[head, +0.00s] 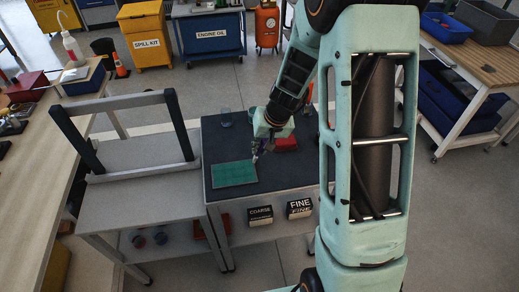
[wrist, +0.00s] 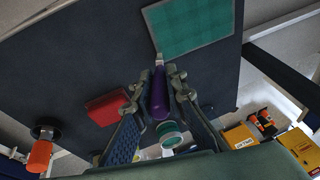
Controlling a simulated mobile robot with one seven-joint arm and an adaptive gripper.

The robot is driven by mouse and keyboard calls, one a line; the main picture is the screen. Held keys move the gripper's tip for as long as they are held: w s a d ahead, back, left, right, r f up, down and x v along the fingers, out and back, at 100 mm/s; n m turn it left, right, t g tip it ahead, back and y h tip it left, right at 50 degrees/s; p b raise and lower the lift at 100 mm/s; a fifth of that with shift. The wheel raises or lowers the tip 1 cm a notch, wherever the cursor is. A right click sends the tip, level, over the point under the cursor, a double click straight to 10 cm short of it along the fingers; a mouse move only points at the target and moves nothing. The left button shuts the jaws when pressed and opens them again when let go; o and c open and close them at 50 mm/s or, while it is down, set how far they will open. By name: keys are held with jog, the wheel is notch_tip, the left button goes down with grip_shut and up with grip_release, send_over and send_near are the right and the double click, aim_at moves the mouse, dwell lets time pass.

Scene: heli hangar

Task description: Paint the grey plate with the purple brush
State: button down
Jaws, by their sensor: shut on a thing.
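The plate (head: 235,174) lies flat on the dark top of the bench and looks green with a faint grid, not grey. It also shows in the wrist view (wrist: 195,25). My gripper (wrist: 153,88) is shut on the purple brush (wrist: 159,95), whose light tip points at the plate's near edge. Whether the tip touches the plate I cannot tell. In the head view my gripper (head: 258,150) hangs just beyond the plate's upper right corner.
A red block (wrist: 106,107) lies beside my gripper. An orange and black item (wrist: 40,150) stands farther off. A round teal-topped thing (wrist: 170,135) shows between the fingers. A dark-post frame (head: 120,135) stands on the left bench. Boxes marked COARSE (head: 260,216) and FINE (head: 299,208) sit at the front.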

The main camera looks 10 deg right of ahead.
jog(key=r, duration=0.1)
jog(key=r+p, duration=0.1)
jog(key=r, duration=0.1)
jog(key=shift+a, duration=0.3)
jog(key=shift+r+p, duration=1.6)
jog(key=shift+r, duration=0.65)
